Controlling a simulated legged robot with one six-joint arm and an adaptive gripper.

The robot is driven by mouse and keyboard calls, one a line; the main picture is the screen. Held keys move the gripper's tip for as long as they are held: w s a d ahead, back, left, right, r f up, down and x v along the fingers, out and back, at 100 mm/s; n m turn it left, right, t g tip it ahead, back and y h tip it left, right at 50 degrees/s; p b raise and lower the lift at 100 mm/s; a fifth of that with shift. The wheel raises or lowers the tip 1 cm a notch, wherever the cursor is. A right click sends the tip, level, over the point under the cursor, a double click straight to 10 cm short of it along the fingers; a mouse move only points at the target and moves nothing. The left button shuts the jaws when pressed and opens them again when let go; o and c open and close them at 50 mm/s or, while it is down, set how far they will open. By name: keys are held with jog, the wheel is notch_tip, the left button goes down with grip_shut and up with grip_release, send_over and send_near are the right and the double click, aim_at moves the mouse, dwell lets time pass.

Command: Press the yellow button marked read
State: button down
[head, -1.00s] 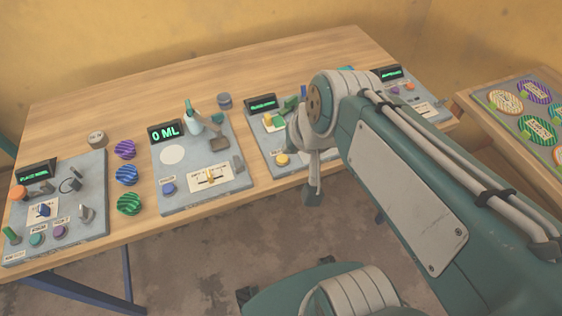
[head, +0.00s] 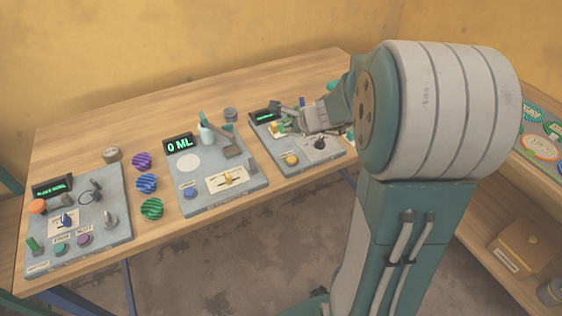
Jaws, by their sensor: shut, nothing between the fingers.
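A round yellow button (head: 291,159) sits at the front of the third grey panel (head: 266,149). Its label is too small to read. The panel's small green-lit display (head: 264,116) is close to the fingers.
Left on the wooden table (head: 85,137) are a panel reading 0 ML (head: 180,145), striped purple, blue and green discs (head: 147,184), and another panel (head: 122,230). A dark knob (head: 319,144) stands right of the yellow button. My arm hides the table's right end.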

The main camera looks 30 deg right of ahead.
aim_at(294, 159)
jog(key=shift+m, duration=0.5)
jog(key=f, duration=0.2)
jog(key=d+f, duration=0.1)
jog(key=f, duration=0.1)
jog(key=shift+w+f, duration=0.1)
jog(key=shift+f, duration=0.2)
jog(key=f, duration=0.2)
jog(key=d+f, duration=0.1)
jog(key=f, duration=0.1)
jog(key=shift+f, duration=0.4)
jog(key=shift+a+f, duration=0.2)
jog(key=shift+a, duration=0.05)
jog(key=shift+d, duration=0.2)
jog(key=shift+a+f, duration=0.1)
jog(key=shift+f, duration=0.05)
jog(key=shift+f, duration=0.2)
